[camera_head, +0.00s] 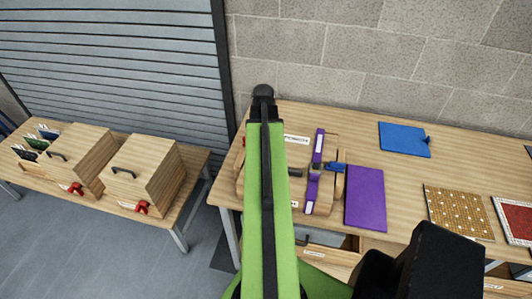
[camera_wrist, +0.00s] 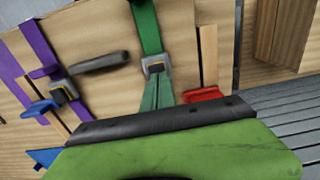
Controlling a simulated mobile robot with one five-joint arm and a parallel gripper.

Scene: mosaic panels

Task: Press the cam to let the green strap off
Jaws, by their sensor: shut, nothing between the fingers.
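Below the buckle two green lengths spread apart and go behind a green part of my arm. I cannot tell whether the cam is pressed. A purple strap (camera_wrist: 40,45) with a similar buckle (camera_wrist: 62,91) is to the left. It also shows in the head view (camera_head: 317,160). In the head view my arm covers the green strap. My gripper's fingers show in neither view.
A dark grey handle (camera_wrist: 99,62) sticks out between the straps. A red tab (camera_wrist: 203,95) is right of the green strap, a blue tab (camera_wrist: 38,108) left of the purple one. A purple board (camera_head: 365,197) and a blue board (camera_head: 404,139) lie on the bench.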

